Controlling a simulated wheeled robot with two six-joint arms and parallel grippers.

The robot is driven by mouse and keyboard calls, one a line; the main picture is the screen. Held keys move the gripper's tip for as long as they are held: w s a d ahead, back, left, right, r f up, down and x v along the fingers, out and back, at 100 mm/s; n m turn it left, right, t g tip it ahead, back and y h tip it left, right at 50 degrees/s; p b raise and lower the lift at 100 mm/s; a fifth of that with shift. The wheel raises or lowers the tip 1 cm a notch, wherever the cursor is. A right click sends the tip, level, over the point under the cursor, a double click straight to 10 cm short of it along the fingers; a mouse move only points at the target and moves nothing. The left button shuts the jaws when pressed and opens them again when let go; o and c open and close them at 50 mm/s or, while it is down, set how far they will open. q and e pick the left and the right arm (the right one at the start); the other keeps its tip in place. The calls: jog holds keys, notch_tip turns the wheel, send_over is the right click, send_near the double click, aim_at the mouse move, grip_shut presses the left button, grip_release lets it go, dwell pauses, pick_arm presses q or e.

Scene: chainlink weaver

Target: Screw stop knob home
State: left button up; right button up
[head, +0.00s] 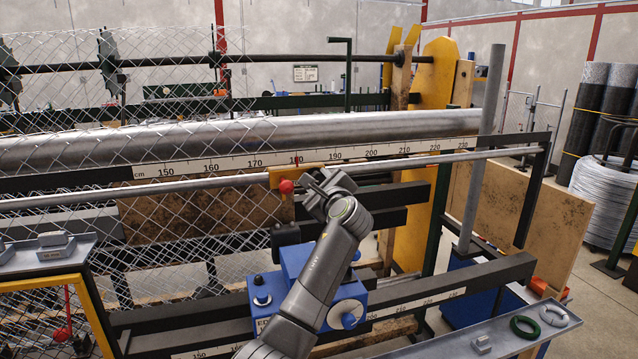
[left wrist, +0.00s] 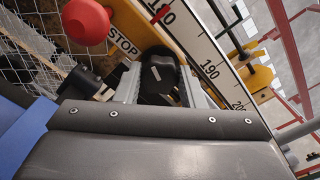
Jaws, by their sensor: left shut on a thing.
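The stop is a yellow block (head: 283,177) on the rail beside the centimetre scale, near the 180 mark. A red ball (head: 286,187) sits at its front. In the left wrist view the yellow block (left wrist: 150,32) bears the word STOP, with the red ball (left wrist: 86,20) at upper left. A black knob (left wrist: 160,74) stands between the fingers of my left gripper (left wrist: 160,88), which is shut on it. In the head view my left gripper (head: 325,187) is at the block's right side and hides the knob. I cannot tell how deep the knob sits. My right gripper is not in view.
The scale bar (head: 330,155) and a long metal roller (head: 250,138) run behind the stop. Chain-link mesh (head: 190,190) hangs to the left. A blue box (head: 298,268) is below my arm. A tray with rings (head: 470,345) lies at lower right.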

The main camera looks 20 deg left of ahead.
pick_arm(q)
jog(key=m, duration=0.4)
jog(key=shift+f+m, duration=0.15)
jog(key=shift+m, duration=0.15)
jog(key=shift+d+m, duration=0.1)
jog(key=shift+m, duration=1.3)
jog(key=o, duration=1)
